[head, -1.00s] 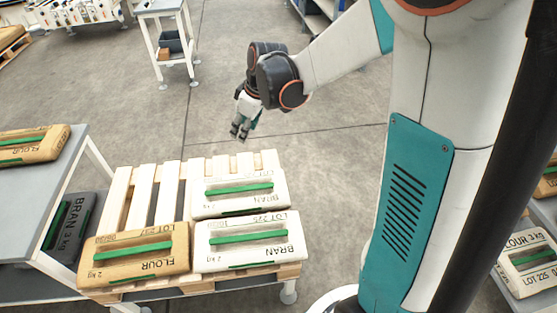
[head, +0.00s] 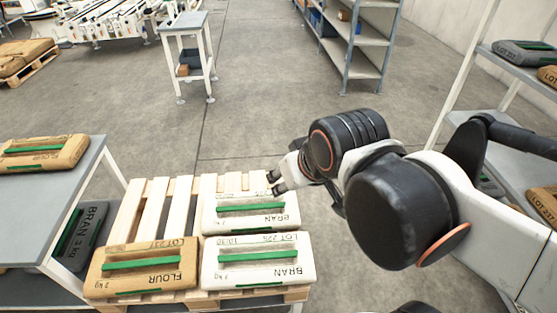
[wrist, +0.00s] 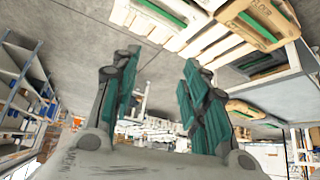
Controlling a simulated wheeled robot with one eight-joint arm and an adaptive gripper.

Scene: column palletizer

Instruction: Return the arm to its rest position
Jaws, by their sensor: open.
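My gripper (head: 277,182) is at the middle of the head view, by the far right corner of the pallet. It points left and is seen from the side. In the wrist view my gripper (wrist: 158,90) has its two teal-padded fingers wide apart with nothing between them. My arm reaches in from the right of the head view, its dark round joints in front.
A wooden pallet (head: 150,200) bears two white bran bags (head: 258,268) and a tan flour bag (head: 140,275). A grey table (head: 30,200) with another flour bag (head: 42,153) stands left. Shelves stand right and at the back. Open floor lies beyond the pallet.

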